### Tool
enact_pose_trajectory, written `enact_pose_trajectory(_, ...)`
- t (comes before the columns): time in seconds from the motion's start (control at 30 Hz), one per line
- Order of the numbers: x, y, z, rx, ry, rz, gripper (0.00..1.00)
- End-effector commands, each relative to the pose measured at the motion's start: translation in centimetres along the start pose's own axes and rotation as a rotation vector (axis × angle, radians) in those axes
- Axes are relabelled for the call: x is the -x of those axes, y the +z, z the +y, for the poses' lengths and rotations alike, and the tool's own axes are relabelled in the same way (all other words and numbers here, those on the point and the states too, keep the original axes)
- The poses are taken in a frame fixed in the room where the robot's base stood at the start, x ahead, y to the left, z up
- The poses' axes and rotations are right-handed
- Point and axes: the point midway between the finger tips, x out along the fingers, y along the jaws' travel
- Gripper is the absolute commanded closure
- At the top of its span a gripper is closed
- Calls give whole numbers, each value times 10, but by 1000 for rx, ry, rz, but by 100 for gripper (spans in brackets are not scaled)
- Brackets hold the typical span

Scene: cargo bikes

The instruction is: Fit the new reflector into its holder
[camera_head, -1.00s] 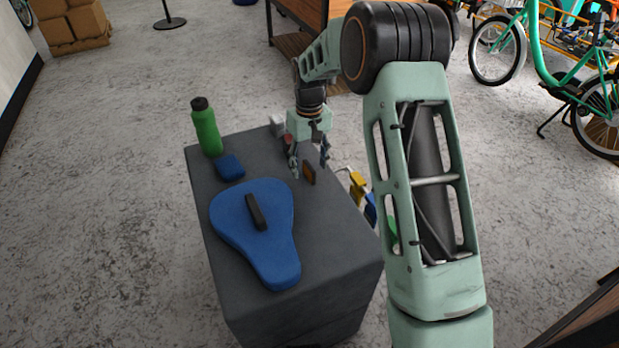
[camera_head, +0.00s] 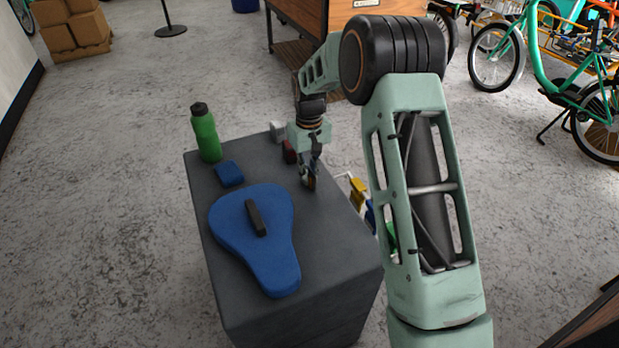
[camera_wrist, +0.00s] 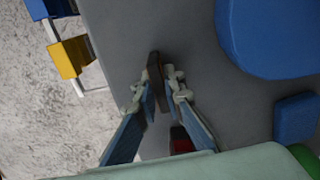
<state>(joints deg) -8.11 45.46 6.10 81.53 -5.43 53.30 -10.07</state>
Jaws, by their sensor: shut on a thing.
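A small flat orange-brown piece with a dark edge, which looks like the reflector (camera_head: 311,184), stands on edge on the dark grey block top. My gripper (camera_head: 308,178) is shut on it from above and hides much of it. In the wrist view the reflector (camera_wrist: 154,68) shows edge-on between the fingertips of my gripper (camera_wrist: 161,88). A small red and black object (camera_head: 289,152) sits just behind my gripper; it also shows in the wrist view (camera_wrist: 180,140), partly hidden by the wrist. A small pale grey piece (camera_head: 277,131) is at the far edge. I cannot tell which is the holder.
The grey block (camera_head: 330,262) also carries a blue saddle (camera_head: 250,222), a small blue box (camera_head: 229,173) and a green bottle (camera_head: 205,134). A white rack with a yellow bin (camera_head: 358,193) stands close by its right side. Bikes are farther off at right.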

Motion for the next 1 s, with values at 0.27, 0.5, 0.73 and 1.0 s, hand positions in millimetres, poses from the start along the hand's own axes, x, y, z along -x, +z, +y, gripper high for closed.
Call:
enact_pose_trajectory(0.27,5,0,0,0,0,1,100)
enact_pose_trajectory(0.5,20,0,0,0,0,1,100)
enact_pose_trajectory(0.73,34,0,0,0,0,1,100)
enact_pose_trajectory(1.0,50,0,0,0,0,1,100)
